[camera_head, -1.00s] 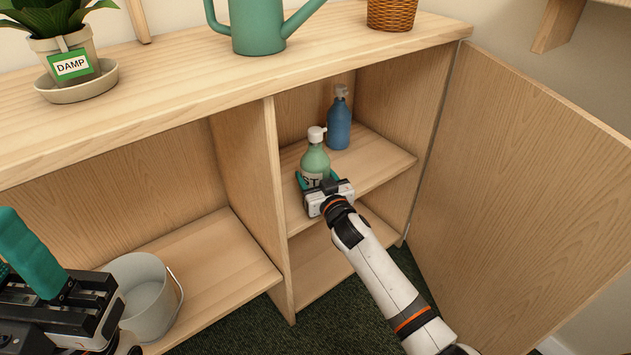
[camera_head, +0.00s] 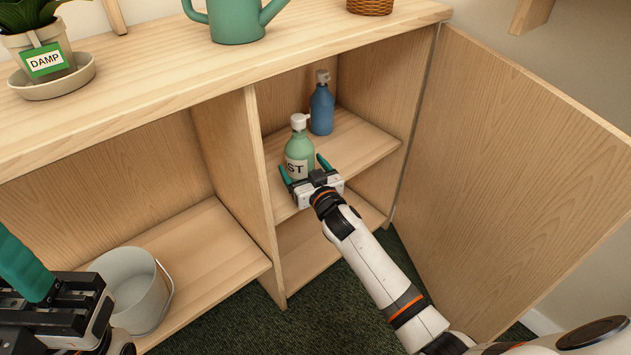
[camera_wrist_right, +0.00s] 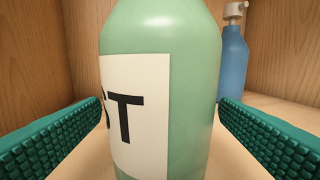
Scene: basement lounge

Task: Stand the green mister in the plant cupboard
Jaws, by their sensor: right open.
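The green mister (camera_head: 299,150), with a white top and a pale label, stands upright on the upper shelf (camera_head: 362,150) of the open plant cupboard. My right gripper (camera_head: 305,172) is open at the mister, one finger on each side. In the right wrist view the green mister (camera_wrist_right: 160,60) fills the middle, with gaps between it and the teal fingers. Its base is hidden by the gripper in the head view. My left gripper (camera_head: 22,268) is at the lower left edge, only partly in view, and its fingertips cannot be judged.
A blue bottle (camera_head: 321,110) stands behind the mister on the same shelf. The cupboard door (camera_head: 530,170) is swung open at right. A grey bucket (camera_head: 135,290) is on the left lower shelf. A watering can (camera_head: 237,20) and a potted plant (camera_head: 45,55) stand on top.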

